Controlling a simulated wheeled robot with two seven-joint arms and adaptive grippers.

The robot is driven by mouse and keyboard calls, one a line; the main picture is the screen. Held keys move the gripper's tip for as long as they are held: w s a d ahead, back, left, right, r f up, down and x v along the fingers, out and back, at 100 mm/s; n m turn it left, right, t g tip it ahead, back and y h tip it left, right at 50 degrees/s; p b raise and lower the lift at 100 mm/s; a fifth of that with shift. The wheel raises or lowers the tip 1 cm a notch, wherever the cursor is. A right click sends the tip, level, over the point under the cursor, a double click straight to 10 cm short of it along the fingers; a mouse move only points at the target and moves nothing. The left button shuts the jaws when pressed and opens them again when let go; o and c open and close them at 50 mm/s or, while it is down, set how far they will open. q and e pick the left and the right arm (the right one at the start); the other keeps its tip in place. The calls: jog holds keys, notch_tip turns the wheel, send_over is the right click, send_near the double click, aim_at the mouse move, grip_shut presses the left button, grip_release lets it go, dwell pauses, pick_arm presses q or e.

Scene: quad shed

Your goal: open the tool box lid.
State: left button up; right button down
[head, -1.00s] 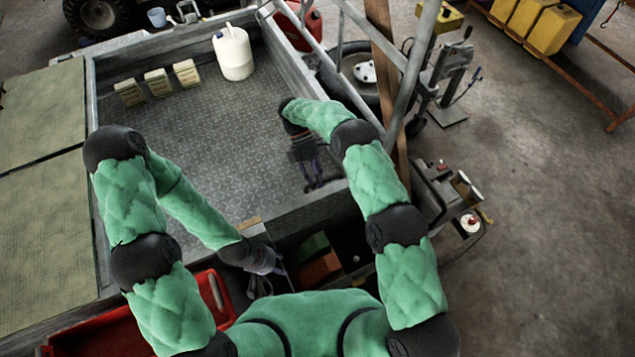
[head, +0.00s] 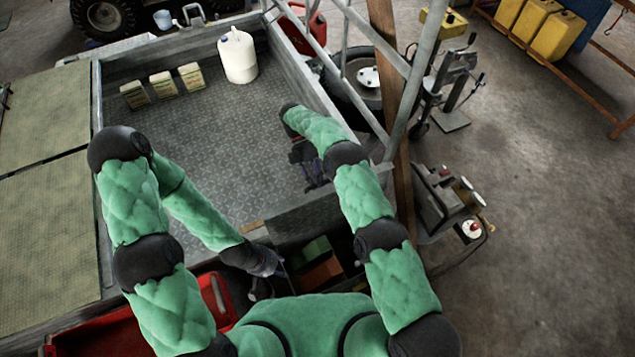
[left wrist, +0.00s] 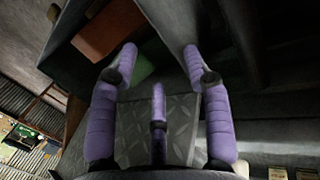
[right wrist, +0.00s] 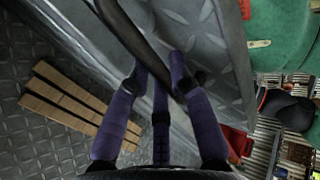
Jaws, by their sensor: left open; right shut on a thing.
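The tool box stands at the near end of the truck bed. Its diamond-plate lid (head: 305,216) is raised, and the dark inside shows an orange box (head: 322,270) and a green box (head: 316,247). My right gripper (head: 316,180) is at the lid's upper edge. In the right wrist view its fingers (right wrist: 157,68) are closed around a dark edge or bar beside the lid plate (right wrist: 200,35). My left gripper (head: 268,287) is low at the box's left front. In the left wrist view its fingers (left wrist: 160,55) are wide apart and empty, with the orange box (left wrist: 108,28) beyond.
A white jug (head: 237,56) and several small cartons (head: 163,86) stand at the bed's far end. Metal rails and a wooden post (head: 383,60) rise right of the bed. A red tray (head: 190,310) lies at lower left. The middle of the bed is clear.

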jog(key=shift+s+f, duration=0.25)
jog(key=shift+f, duration=0.25)
jog(key=c, duration=1.1)
grip_release()
jog(key=shift+c, duration=0.2)
jog(key=shift+o, duration=0.2)
jog(key=shift+w+r, duration=0.15)
jog(key=shift+r, duration=0.05)
jog(key=shift+r, duration=0.1)
